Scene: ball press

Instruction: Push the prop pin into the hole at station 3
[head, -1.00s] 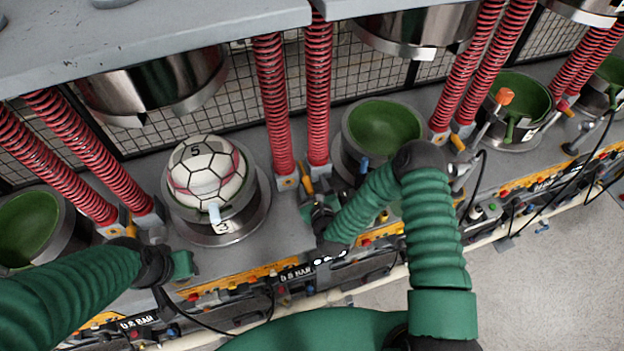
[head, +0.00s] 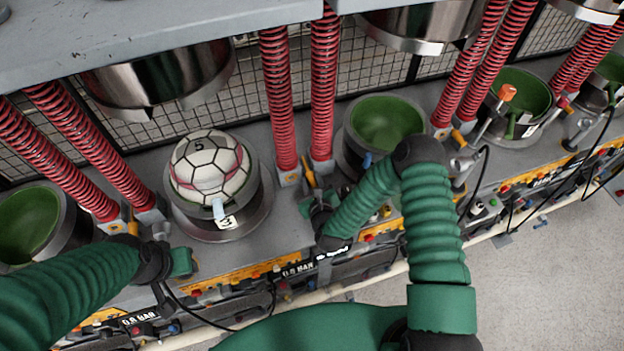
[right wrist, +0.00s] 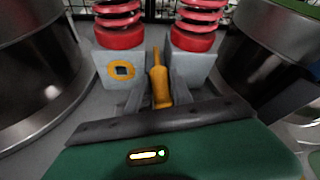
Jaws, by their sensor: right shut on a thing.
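Station 3 is a metal cup (head: 250,221) with a "3" tag, holding a white panelled ball (head: 209,167). Right of it, two red springs stand on grey blocks. The orange prop pin (head: 310,179) is upright beside these blocks. My right gripper (head: 313,205) is shut on the pin low down; in the right wrist view the pin (right wrist: 160,82) stands between the fingers. A hole with an orange rim (right wrist: 122,70) shows in the left block there, apart from the pin.
A green-lined empty cup (head: 384,125) stands right of the springs, another (head: 30,222) at far left. A metal press head (head: 160,82) hangs above the ball. A control strip with cables (head: 330,262) runs along the front edge.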

